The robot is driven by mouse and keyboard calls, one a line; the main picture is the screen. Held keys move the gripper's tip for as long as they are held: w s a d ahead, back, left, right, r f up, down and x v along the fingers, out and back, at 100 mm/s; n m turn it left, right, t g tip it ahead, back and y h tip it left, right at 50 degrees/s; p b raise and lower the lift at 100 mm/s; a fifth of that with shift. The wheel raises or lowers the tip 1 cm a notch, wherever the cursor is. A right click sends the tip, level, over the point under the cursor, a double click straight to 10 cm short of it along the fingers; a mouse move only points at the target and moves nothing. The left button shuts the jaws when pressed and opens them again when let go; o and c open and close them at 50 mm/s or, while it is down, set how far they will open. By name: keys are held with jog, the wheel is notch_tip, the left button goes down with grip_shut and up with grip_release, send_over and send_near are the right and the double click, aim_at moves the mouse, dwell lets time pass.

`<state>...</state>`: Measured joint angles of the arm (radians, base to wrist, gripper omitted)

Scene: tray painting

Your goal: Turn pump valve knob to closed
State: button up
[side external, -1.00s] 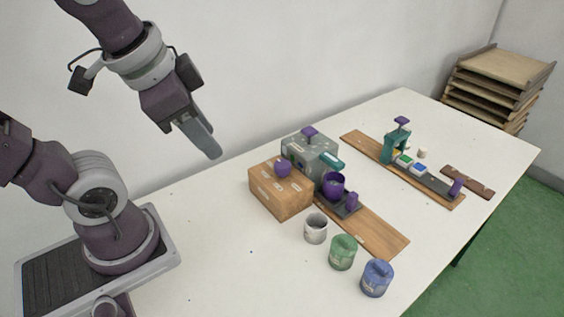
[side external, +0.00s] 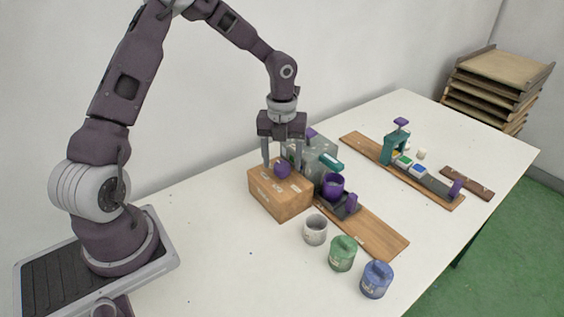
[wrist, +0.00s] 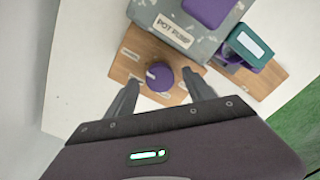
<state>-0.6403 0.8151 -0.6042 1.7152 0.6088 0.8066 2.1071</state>
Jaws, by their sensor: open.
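The purple valve knob (side external: 282,169) sits on top of a wooden box (side external: 279,199). In the wrist view the round knob (wrist: 159,77) has a pale pointer mark and labels lie around it on the wood. My gripper (side external: 284,160) points straight down over the box, with its two fingers apart on either side of the knob. In the wrist view my gripper (wrist: 160,88) is open, with the knob between and slightly beyond the fingertips. I cannot tell whether a finger touches it. The grey speckled pump (wrist: 190,22), labelled POT PUMP, stands right behind the box.
A purple cup (side external: 333,185) stands on a plank right of the box. White (side external: 315,229), green (side external: 342,253) and blue (side external: 376,279) pots stand in front. A teal press (side external: 396,146) is farther back. The table's left front is clear.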

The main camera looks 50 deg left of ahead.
jog(key=shift+f, duration=0.55)
grip_shut()
